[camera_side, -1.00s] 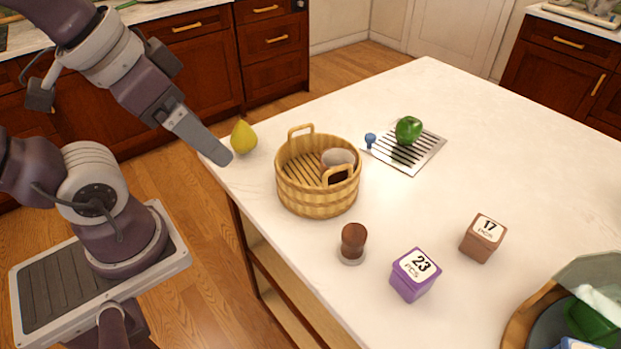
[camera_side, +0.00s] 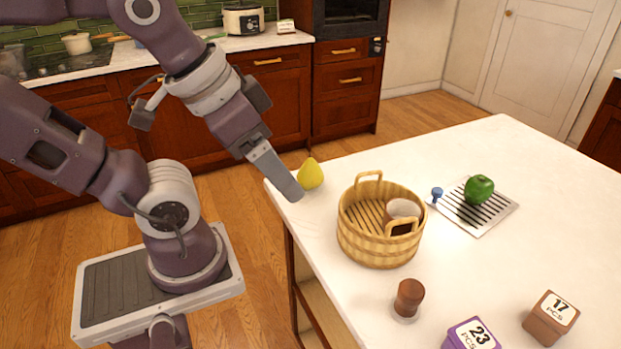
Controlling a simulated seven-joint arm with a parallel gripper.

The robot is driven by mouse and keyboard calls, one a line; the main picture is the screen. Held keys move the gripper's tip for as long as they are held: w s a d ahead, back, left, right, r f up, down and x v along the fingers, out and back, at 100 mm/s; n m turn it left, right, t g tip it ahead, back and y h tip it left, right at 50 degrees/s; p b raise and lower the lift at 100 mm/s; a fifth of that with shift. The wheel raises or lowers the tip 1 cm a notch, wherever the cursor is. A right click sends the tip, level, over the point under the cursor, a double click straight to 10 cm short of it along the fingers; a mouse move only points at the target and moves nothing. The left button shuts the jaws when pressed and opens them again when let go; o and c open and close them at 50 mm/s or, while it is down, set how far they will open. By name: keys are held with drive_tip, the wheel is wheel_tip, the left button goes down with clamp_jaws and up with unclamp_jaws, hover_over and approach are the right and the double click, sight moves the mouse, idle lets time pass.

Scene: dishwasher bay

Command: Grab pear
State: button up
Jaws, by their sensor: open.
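The yellow-green pear (camera_side: 311,174) stands upright on the white counter, near its left corner. My gripper (camera_side: 291,190) points down and to the right, with its tip just left of and slightly below the pear in the picture. I see it from the side, so only one flat grey finger shows clearly and the other is hidden behind it. The gripper is open and holds nothing that I can see. I cannot tell whether the finger touches the pear.
A wicker basket (camera_side: 380,245) holding a cup (camera_side: 402,212) stands right of the pear. A green pepper (camera_side: 479,188) lies on a slotted metal tray (camera_side: 492,222). A brown shaker (camera_side: 408,298), a purple box (camera_side: 470,336) and a brown box (camera_side: 551,318) stand nearer the front.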

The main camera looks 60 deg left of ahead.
sight(312, 164)
drive_tip(key=c, duration=0.3)
drive_tip(key=w+a+f+m+g+y, duration=0.4)
drive_tip(key=a+f+m+g+y, duration=0.35)
drive_tip(key=a, duration=0.55)
drive_tip(key=w+a+f+m+t+y, duration=0.1)
drive_tip(key=w+f+m, duration=0.1)
drive_tip(key=w+m, duration=0.1)
drive_tip(key=w+a+f+m+t+y, duration=0.1)
drive_tip(key=w+f+m+t+y, duration=0.1)
drive_tip(key=w+f+m, duration=0.1)
drive_tip(key=w+a+f+m+t+y, duration=0.1)
drive_tip(key=w+f+m+t+y, duration=0.1)
drive_tip(key=w+m, duration=0.2)
drive_tip(key=shift+w+a+f+m+y, duration=0.1)
drive_tip(key=shift+a+f+m+y, duration=0.05)
drive_tip(key=shift+m, duration=0.65)
drive_tip(key=shift+w+a+f+m+y, duration=0.1)
drive_tip(key=shift+a+f+m, duration=0.05)
drive_tip(key=shift+m, duration=0.6)
drive_tip(key=x, duration=0.4)
drive_tip(key=r+x, duration=0.1)
drive_tip(key=x, duration=0.2)
drive_tip(key=shift+a, duration=0.2)
clamp_jaws()
